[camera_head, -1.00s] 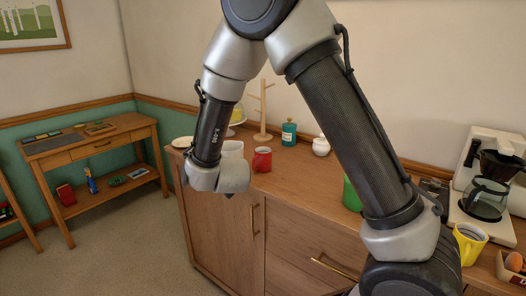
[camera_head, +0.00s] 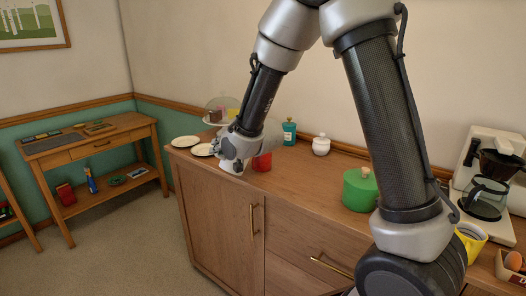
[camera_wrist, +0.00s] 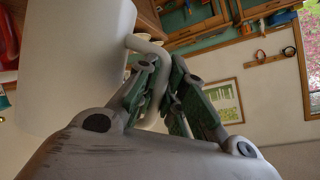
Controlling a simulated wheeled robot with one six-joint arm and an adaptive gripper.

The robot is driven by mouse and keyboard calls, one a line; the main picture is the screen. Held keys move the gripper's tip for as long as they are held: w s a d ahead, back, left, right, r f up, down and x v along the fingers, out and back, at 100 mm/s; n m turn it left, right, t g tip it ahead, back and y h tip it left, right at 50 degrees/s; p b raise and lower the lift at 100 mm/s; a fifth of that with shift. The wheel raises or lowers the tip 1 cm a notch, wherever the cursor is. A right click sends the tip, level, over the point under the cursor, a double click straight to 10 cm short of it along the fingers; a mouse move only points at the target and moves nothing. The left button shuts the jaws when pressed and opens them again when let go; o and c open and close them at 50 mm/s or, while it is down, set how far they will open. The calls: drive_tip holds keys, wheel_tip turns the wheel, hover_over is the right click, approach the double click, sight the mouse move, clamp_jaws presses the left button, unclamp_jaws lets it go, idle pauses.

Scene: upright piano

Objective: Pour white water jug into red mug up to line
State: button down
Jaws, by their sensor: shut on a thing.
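The white water jug fills the upper left of the wrist view (camera_wrist: 75,60), with its curved handle (camera_wrist: 150,48) between my fingers. My gripper (camera_wrist: 165,88) is shut on that handle. In the head view my gripper (camera_head: 232,150) covers most of the jug, and only a white patch shows below it, left of the red mug. The red mug (camera_head: 262,162) stands on the wooden cabinet top, close to my gripper's right and partly covered by my wrist. A red shape at the wrist view's left edge may be this mug. The mug's inside and line are hidden.
The cabinet top (camera_head: 310,175) holds two white plates (camera_head: 186,141) at left. A teal canister (camera_head: 289,132) and white sugar pot (camera_head: 321,145) stand behind the mug. A green round container (camera_head: 359,189), yellow mug (camera_head: 470,238) and coffee maker (camera_head: 490,185) are at right.

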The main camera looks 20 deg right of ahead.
drive_tip(key=shift+w+d+r+m+y, duration=0.15)
drive_tip(key=shift+d+r, duration=0.1)
drive_tip(key=shift+r, duration=0.15)
drive_tip(key=shift+w+d+r+m+y, duration=0.15)
drive_tip(key=shift+d+r, duration=0.1)
drive_tip(key=shift+r, duration=0.15)
drive_tip(key=shift+d+r, duration=0.15)
drive_tip(key=shift+r, duration=0.1)
drive_tip(key=shift+w+d+r+m+y+p, duration=0.15)
drive_tip(key=shift+d+r+m+y+p, duration=0.1)
drive_tip(key=shift+d+r+m+y, duration=0.3)
drive_tip(key=shift+w+d+r+m+y+p, duration=0.15)
drive_tip(key=shift+d+r+m+y+p, duration=0.15)
drive_tip(key=shift+r, duration=0.4)
idle(1.4)
